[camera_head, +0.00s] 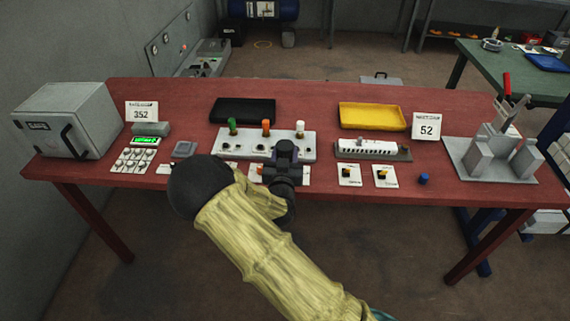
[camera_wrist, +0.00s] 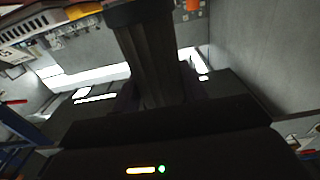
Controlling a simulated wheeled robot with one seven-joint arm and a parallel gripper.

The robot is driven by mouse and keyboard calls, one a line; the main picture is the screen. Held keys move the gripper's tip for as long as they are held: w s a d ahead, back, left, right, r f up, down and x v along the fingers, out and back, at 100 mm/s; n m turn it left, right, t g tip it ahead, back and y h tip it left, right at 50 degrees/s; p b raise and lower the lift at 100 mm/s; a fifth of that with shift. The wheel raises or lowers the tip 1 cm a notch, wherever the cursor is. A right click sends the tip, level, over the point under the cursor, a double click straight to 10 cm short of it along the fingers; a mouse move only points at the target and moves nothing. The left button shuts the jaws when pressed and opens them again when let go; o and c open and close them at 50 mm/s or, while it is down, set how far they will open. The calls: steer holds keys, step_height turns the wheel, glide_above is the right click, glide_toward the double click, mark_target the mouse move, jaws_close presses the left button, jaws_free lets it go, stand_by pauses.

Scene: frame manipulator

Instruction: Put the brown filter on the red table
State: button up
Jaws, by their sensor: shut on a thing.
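The red table (camera_head: 330,98) spans the view. My gripper (camera_head: 286,150) is over the front right part of a grey block (camera_head: 243,146) and covers part of it. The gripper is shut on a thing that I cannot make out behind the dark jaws. Green (camera_head: 232,126), orange (camera_head: 266,126) and white (camera_head: 300,128) upright pieces stand on the block. I cannot tell a brown filter for sure. In the wrist view the dark fingers (camera_wrist: 150,55) are close together, and their tips and the held thing are hidden. An orange piece (camera_wrist: 193,5) shows at the top edge there.
A black tray (camera_head: 243,109) and a yellow tray (camera_head: 371,115) lie behind. A grey box (camera_head: 70,120) stands left, and a grey fixture (camera_head: 490,158) right. Cards (camera_head: 348,175), a blue cap (camera_head: 423,178) and a white strip (camera_head: 368,147) lie right of the gripper. Bare tabletop shows between the trays.

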steer(key=shift+d+f, duration=0.1)
steer(key=shift+f, duration=1.95)
steer(key=shift+f, duration=0.15)
steer(key=o, duration=1)
steer(key=shift+o, duration=0.2)
steer(key=shift+s, duration=0.1)
steer(key=s+b, duration=0.2)
steer(key=s, duration=1)
steer(key=shift+a, duration=0.3)
steer(key=shift+w, duration=0.1)
